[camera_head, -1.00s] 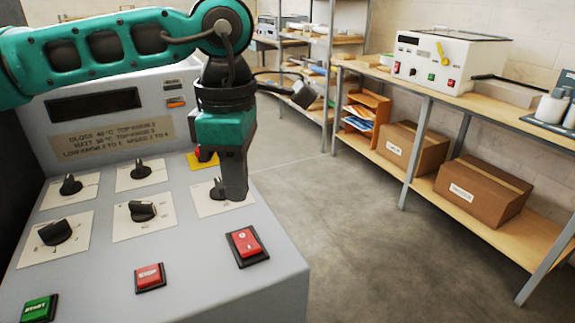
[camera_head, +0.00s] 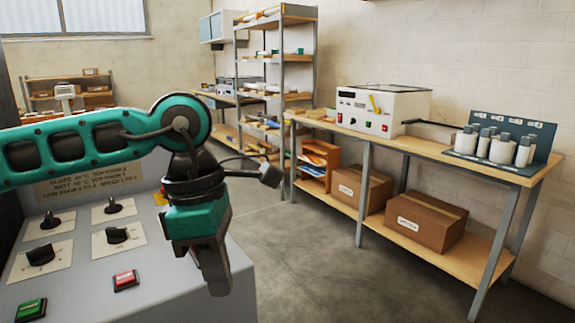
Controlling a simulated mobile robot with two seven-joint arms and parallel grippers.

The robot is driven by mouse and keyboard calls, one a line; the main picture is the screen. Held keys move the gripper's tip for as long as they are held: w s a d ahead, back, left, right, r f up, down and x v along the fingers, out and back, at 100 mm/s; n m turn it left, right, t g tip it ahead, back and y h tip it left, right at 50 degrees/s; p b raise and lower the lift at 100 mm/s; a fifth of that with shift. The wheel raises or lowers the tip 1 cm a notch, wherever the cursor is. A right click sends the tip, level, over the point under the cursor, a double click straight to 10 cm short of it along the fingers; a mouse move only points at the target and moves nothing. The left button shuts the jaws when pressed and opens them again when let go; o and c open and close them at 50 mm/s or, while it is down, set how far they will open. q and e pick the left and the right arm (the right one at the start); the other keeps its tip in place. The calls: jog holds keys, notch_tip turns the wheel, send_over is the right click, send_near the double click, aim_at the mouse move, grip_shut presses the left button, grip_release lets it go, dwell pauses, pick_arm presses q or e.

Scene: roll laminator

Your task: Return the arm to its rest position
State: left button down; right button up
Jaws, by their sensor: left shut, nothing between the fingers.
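My left arm (camera_head: 70,148) is teal and black and comes in from the left, across the front of the laminator's control panel. My left gripper (camera_head: 219,290) points down at the panel's right edge, shut and empty. It hides the right part of the panel. The grey panel (camera_head: 75,277) carries several black knobs, such as one knob (camera_head: 117,235), a red button (camera_head: 125,280) and a green button (camera_head: 31,309). My right gripper is not in view.
A wooden bench (camera_head: 400,147) on the right holds a white machine (camera_head: 408,106) and a rack of bottles (camera_head: 540,140). Cardboard boxes (camera_head: 427,224) stand on its lower shelf. A shelving unit (camera_head: 283,70) stands behind. The grey floor (camera_head: 330,270) between panel and bench is clear.

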pick_arm(q)
jog(key=s+d+r+n+g+h, duration=0.1)
jog(key=s+d+n+g+h, duration=0.25)
jog(key=d+h, duration=0.5)
jog(key=s+d+r+n+g+h, duration=0.1)
jog(key=s+d+n+g+h, duration=0.2)
jog(key=d+h, duration=0.5)
jog(key=w+a+f+n+t+h, duration=0.15)
jog(key=w+n+t, duration=0.25)
jog(key=n+t, duration=0.5)
jog(key=w+a+f+n+t+h, duration=0.1)
jog(key=w+a+n+t+h, duration=0.25)
jog(key=n+t, duration=0.6)
jog(key=w+a+f+n+t+y, duration=0.4)
jog(key=a+f+n+t+y, duration=0.25)
jog(key=f+n+y, duration=0.7)
jog(key=s+a+f+n+g+y, duration=0.3)
jog(key=s+a+f+n, duration=0.3)
jog(key=f, duration=0.5)
jog(key=s+a+f+n+g+y, duration=0.3)
jog(key=s+a+f+n, duration=0.3)
jog(key=f, duration=0.5)
jog(key=shift+s+a+f+g+y, duration=0.15)
jog(key=shift+s+a+g+y, duration=0.2)
jog(key=shift+s+a+y, duration=0.6)
